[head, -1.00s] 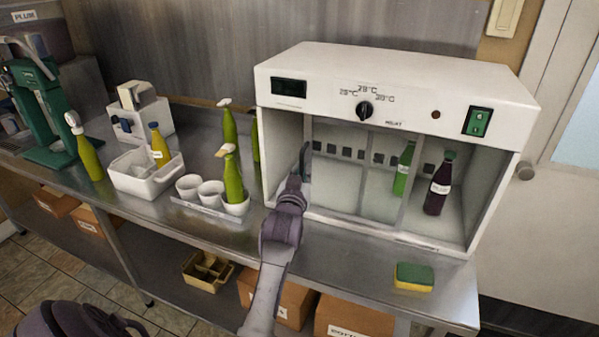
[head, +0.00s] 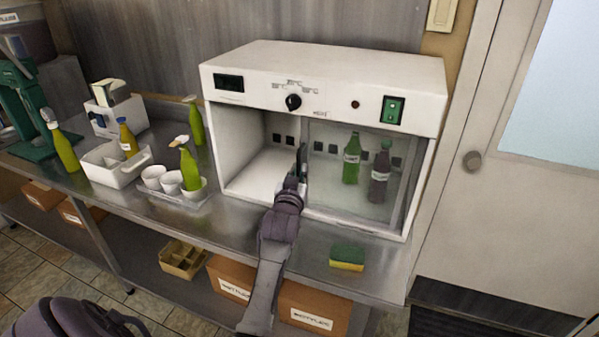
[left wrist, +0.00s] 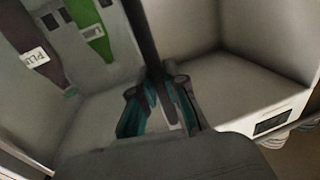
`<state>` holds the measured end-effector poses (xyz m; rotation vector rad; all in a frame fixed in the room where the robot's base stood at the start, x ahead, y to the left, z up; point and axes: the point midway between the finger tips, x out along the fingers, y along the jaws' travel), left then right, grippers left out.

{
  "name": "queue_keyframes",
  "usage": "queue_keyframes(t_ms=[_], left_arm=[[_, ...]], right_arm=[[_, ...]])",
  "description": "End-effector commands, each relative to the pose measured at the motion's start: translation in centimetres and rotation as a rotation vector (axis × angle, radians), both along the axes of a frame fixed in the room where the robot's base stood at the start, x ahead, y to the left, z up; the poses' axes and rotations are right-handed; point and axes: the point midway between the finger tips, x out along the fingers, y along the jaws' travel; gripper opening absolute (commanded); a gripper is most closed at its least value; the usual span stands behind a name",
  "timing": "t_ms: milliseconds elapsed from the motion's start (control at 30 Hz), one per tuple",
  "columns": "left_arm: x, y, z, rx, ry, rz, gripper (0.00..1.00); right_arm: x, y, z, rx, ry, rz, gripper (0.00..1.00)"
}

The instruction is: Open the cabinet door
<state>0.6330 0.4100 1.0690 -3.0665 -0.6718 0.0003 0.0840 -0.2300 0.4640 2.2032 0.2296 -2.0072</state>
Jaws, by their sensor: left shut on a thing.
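The cabinet is a white box (head: 350,75) with a dial and a green switch, standing on the steel counter. Its clear sliding door (head: 332,194) covers the right part of the front; the left part is open, showing the bare white interior. My left gripper (head: 300,165) is at the door's left edge, shut on a dark upright bar there. In the left wrist view the bar (left wrist: 142,35) runs between the fingers (left wrist: 158,105). A green bottle (head: 351,160) and a dark bottle (head: 380,172) stand behind the door. My right gripper is not in view.
A green and yellow sponge (head: 347,258) lies on the counter in front of the cabinet. White cups (head: 153,178), a white caddy (head: 115,165) and green-yellow bottles (head: 64,150) stand to the left. Boxes (head: 232,280) sit on the shelf below.

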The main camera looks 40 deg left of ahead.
Motion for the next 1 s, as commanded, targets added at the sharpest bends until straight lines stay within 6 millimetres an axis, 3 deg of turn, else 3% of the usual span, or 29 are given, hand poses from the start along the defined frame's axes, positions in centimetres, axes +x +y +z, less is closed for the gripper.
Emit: queue_keyframes(t_ms=[100,133,300,667,1000], left_arm=[[0.0,0.1,0.2,0.002,-0.005,0.001,0.00],[0.0,0.1,0.2,0.002,-0.005,0.001,0.14],[0.0,0.1,0.2,0.002,-0.004,0.001,0.38],[-0.6,-0.2,0.0,0.000,-0.001,0.000,0.38],[-5.4,-2.5,0.0,0.001,-0.002,0.000,0.38]], right_arm=[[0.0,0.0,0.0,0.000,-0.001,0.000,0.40],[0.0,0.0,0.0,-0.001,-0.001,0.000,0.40],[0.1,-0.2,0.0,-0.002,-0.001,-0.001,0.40],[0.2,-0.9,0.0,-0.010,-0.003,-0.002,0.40],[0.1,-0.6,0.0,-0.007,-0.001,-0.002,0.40]])
